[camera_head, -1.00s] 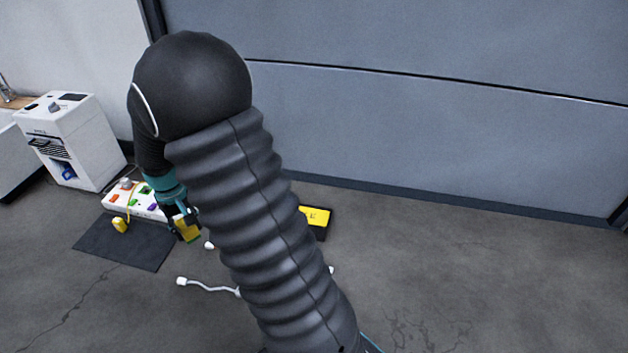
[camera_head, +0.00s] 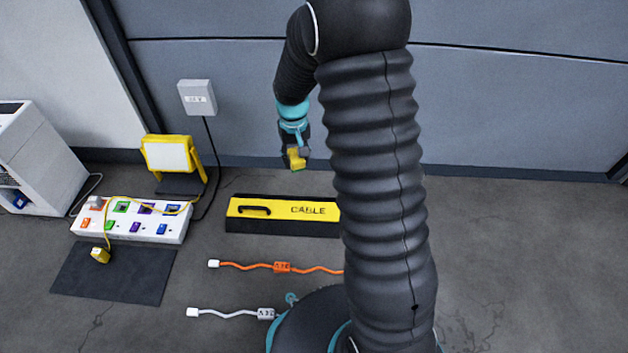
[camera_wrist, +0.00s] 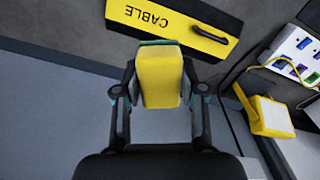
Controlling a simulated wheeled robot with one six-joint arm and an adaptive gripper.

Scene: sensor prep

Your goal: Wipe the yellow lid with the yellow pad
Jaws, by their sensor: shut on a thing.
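The yellow lid (camera_head: 285,209) with a black handle and the word CABLE lies on top of a dark box on the floor near the wall. It also shows at the top of the wrist view (camera_wrist: 180,22). My gripper (camera_head: 295,158) is shut on the yellow pad (camera_wrist: 158,76), which has a thin green layer on its far side. In the head view the pad (camera_head: 297,160) hangs in the air above and behind the lid, apart from it. My arm hides the lid's right end in the head view.
A white socket block (camera_head: 130,220) stands left of the lid, with a yellow work lamp (camera_head: 172,158) behind it. A dark mat (camera_head: 115,273), an orange cable (camera_head: 245,266) and a white cable (camera_head: 230,314) lie on the floor in front. The grey wall (camera_head: 500,110) is close behind.

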